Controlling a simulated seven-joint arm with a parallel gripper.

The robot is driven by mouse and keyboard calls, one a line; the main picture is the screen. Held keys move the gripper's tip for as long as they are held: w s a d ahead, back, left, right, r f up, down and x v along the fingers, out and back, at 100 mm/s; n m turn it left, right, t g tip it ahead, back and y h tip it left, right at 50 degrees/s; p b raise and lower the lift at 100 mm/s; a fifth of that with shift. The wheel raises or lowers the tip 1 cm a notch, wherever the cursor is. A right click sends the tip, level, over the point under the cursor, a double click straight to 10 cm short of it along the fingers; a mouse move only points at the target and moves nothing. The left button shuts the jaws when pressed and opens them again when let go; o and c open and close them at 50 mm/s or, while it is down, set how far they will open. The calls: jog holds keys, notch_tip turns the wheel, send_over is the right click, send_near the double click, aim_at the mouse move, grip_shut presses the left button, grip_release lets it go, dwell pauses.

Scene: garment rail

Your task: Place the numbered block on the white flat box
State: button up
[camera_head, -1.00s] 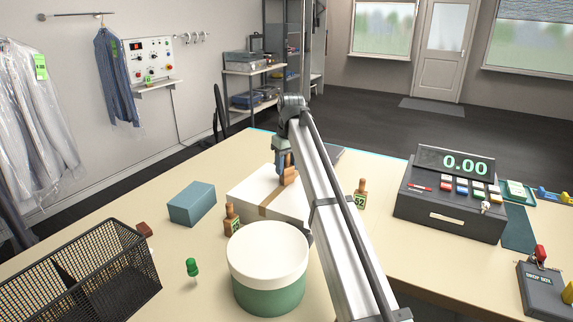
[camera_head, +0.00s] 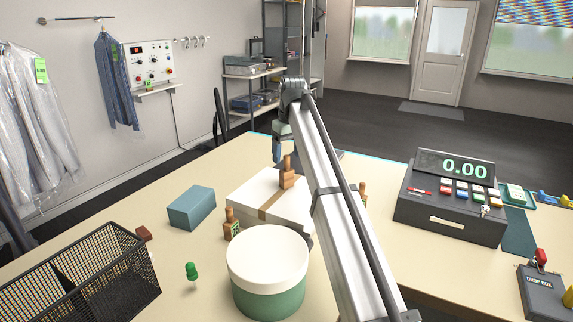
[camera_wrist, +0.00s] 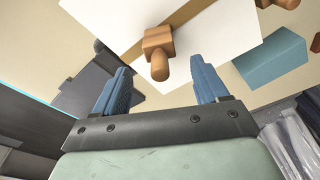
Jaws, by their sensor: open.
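A wooden block with an upright handle (camera_head: 287,178) stands on the white flat box (camera_head: 245,187), on its tan band. The wrist view also shows this block (camera_wrist: 158,42) on the white box (camera_wrist: 215,35). No number on it is readable. My gripper (camera_head: 277,158) is open and empty, apart from the block, just behind it. In the wrist view, the block shows beyond the gap between my spread blue fingers (camera_wrist: 161,82). A third (camera_head: 362,189) is partly hidden behind my arm.
A round green tub with a white lid (camera_head: 268,260) stands in front of the box. A blue box (camera_head: 191,207) lies left, and a black mesh basket (camera_head: 105,262) at front left. A green pin (camera_head: 191,271) is between basket and tub. A cash register (camera_head: 450,200) stands right.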

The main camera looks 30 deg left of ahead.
aim_at(289, 171)
notch_tip(289, 171, up, 6)
jog(key=shift+s+d, duration=0.15)
jog(key=shift+d, duration=0.2)
jog(key=shift+r, duration=0.1)
